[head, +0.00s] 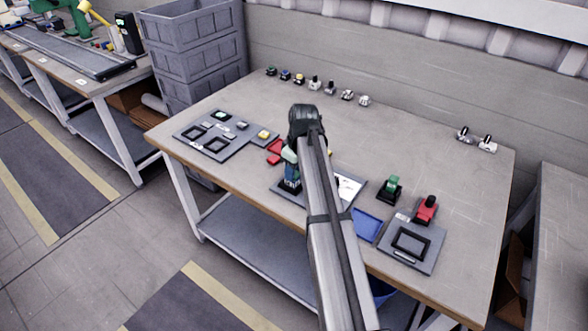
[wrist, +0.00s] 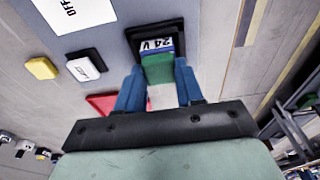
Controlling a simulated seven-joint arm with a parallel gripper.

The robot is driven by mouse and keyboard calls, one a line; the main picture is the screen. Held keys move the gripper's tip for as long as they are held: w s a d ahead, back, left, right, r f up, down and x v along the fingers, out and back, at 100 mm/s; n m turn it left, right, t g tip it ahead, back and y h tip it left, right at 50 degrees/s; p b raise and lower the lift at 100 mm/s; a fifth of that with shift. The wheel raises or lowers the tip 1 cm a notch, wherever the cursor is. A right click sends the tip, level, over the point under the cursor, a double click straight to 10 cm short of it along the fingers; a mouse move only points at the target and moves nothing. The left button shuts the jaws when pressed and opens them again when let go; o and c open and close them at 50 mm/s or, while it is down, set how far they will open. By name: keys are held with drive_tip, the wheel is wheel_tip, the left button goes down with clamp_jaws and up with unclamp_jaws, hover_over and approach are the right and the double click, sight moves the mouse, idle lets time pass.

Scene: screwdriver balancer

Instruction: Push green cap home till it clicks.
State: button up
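The green cap (wrist: 158,68) shows in the wrist view between my gripper's blue fingertips. It lies against a blue part labelled "24 V" (wrist: 154,46) in a black-rimmed holder (wrist: 133,36). My gripper (wrist: 159,76) has a finger on each side of the cap, and both appear to touch it. Whether the cap is fully seated cannot be told. In the head view my gripper (head: 291,183) points down at the table, and my arm hides most of the holder and the cap.
A green-topped black piece (head: 390,187) and a red-topped one (head: 426,210) stand to the right. A grey panel (head: 188,138) lies left, a blue tray (head: 367,226) lies right of my arm. Small parts (head: 315,82) line the table's back. Grey crates (head: 195,55) stand behind left.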

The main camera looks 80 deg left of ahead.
drive_tip(key=o, duration=0.5)
drive_tip(key=shift+f, duration=0.1)
drive_tip(key=r, duration=0.4)
drive_tip(key=w+d+r, duration=0.1)
drive_tip(key=r, duration=0.8)
drive_tip(key=shift+w+d+r, duration=0.2)
drive_tip(key=shift+w+r, duration=0.05)
drive_tip(key=shift+r, duration=0.1)
